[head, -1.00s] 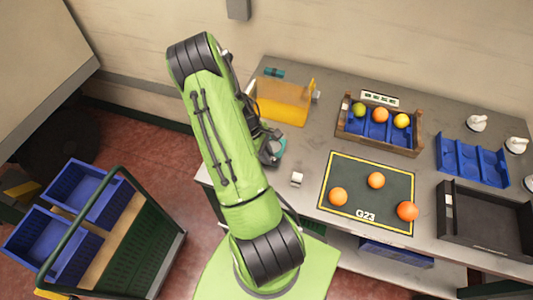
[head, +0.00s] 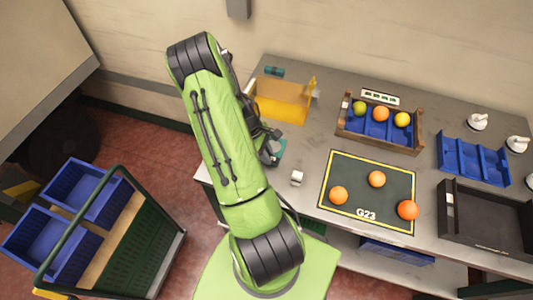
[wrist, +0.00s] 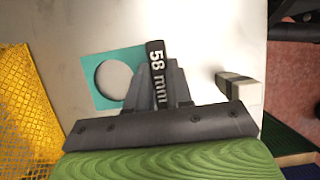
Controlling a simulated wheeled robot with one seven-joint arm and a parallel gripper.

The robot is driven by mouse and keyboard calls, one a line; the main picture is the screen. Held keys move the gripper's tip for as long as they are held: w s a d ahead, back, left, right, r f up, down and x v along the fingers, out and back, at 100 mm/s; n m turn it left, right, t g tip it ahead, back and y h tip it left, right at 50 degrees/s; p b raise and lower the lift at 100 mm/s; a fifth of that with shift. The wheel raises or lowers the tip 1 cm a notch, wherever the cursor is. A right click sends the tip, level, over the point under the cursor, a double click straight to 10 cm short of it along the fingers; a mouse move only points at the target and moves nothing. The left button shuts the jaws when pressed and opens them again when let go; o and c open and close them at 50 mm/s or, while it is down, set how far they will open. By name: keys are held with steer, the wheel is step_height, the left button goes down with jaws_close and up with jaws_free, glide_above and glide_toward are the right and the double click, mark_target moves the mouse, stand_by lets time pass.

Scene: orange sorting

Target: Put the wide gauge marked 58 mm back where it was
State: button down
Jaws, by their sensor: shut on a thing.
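The wide gauge is a teal plate (wrist: 92,92) with a round hole and a black handle (wrist: 157,75) marked 58 mm. My gripper (wrist: 160,88) is shut on the handle in the wrist view. The plate shows just left of the fingers, over the pale table top. I cannot tell whether the plate touches the table.
A yellow holder (head: 282,104) stands behind my gripper, with a small teal item (head: 274,72) beyond it. A small pale block (head: 297,178) sits to the right. Further right are a dark mat (head: 357,207) with oranges, a wooden crate (head: 377,146), a blue tray (head: 472,163) and a black tray (head: 490,225).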

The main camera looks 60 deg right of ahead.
steer(key=shift+f, duration=0.2)
steer(key=c, duration=0.5)
jaws_free()
steer(key=shift+c, duration=0.2)
steer(key=shift+r+p, duration=3)
steer(key=shift+r, duration=1.15)
steer(key=shift+f, duration=0.1)
steer(key=shift+w, duration=0.1)
